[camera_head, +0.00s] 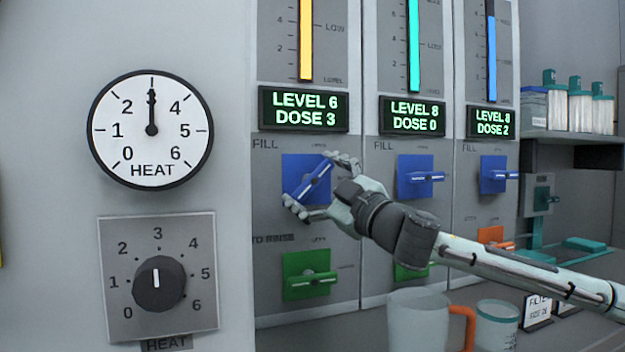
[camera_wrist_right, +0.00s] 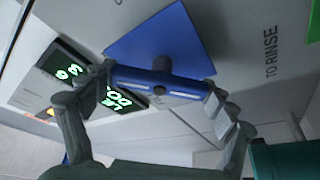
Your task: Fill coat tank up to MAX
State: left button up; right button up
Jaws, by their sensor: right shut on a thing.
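The first column has a yellow level bar (camera_head: 306,40) and a green display (camera_head: 304,109) reading LEVEL 6, DOSE 3. Below it, under FILL, is a blue lever (camera_head: 316,180) on a blue square plate (camera_head: 294,168). The lever is tilted, its upper end to the right. My right gripper (camera_head: 322,186) is shut on this lever, with a finger at each end. In the right wrist view the fingers grip both ends of the blue lever bar (camera_wrist_right: 160,82), in front of the blue plate (camera_wrist_right: 160,38). My left gripper is not in view.
Two more columns stand to the right, with displays reading LEVEL 8, DOSE 0 (camera_head: 412,115) and LEVEL 8, DOSE 2 (camera_head: 492,122). Their blue levers lie level. A green lever (camera_head: 311,283) sits below. A heat gauge (camera_head: 151,129) and knob (camera_head: 159,283) are left. A mug (camera_head: 418,322) stands below my arm.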

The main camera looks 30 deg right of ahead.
dwell(0.3)
jog(key=o, duration=1)
jog(key=shift+s+d+f, duration=0.15)
jog(key=shift+s+f, duration=0.1)
jog(key=shift+s, duration=0.45)
jog(key=v, duration=1)
jog(key=shift+s, duration=0.25)
